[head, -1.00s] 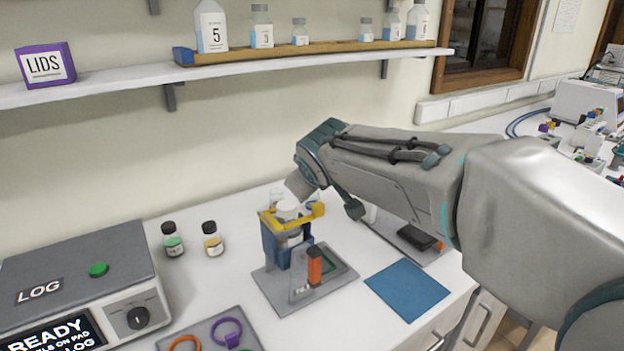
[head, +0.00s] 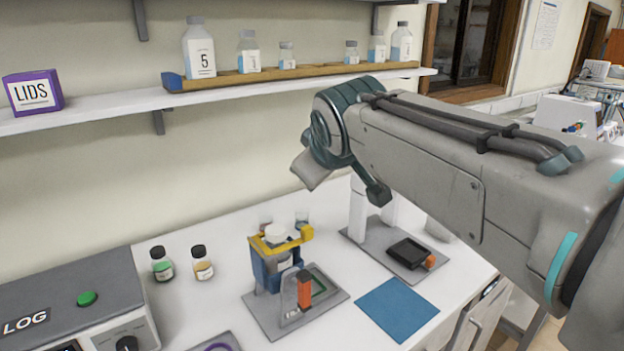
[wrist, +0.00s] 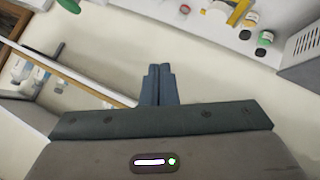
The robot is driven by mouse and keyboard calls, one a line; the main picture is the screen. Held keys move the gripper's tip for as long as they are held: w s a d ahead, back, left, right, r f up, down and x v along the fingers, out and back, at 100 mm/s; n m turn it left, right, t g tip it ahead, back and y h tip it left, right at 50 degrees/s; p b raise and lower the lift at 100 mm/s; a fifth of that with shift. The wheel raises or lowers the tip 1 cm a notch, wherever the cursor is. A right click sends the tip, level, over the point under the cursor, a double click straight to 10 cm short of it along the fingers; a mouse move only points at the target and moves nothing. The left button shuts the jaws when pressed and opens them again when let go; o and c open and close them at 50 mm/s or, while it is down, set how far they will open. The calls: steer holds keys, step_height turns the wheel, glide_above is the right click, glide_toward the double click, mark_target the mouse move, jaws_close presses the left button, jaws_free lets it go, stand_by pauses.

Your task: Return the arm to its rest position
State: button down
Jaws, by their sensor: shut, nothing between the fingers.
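My gripper (wrist: 158,70) shows in the wrist view with its two dark fingers together and nothing between them. In the head view my arm comes in from the right and is raised over the bench, with its wrist in front of the wall, below the shelf. The fingers cannot be made out in the head view. A clamp stand (head: 268,274) with a yellow bar and a white-topped container in it stands on the bench, below and left of my wrist, clear of the arm.
A shelf (head: 110,118) with a purple LIDS box (head: 32,92) and several bottles runs along the wall above.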

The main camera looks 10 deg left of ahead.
steer(key=shift+s+d+r, duration=0.25)
steer(key=shift+r, duration=0.1)
steer(key=s+d+f+m+g+h, duration=0.1)
steer(key=s+d+f+m+g, duration=0.2)
steer(key=s+d+f, duration=0.6)
steer(key=s+d+f+m+g+h, duration=0.2)
steer(key=s+d+f+m, duration=0.6)
steer(key=f, duration=0.7)
steer(key=s+d+g, duration=0.1)
steer(key=s+d, duration=0.1)
steer(key=d, duration=0.1)
steer(key=shift+d+f+g, duration=0.15)
steer(key=shift+d+g, duration=0.15)
steer(key=shift+w, duration=0.1)
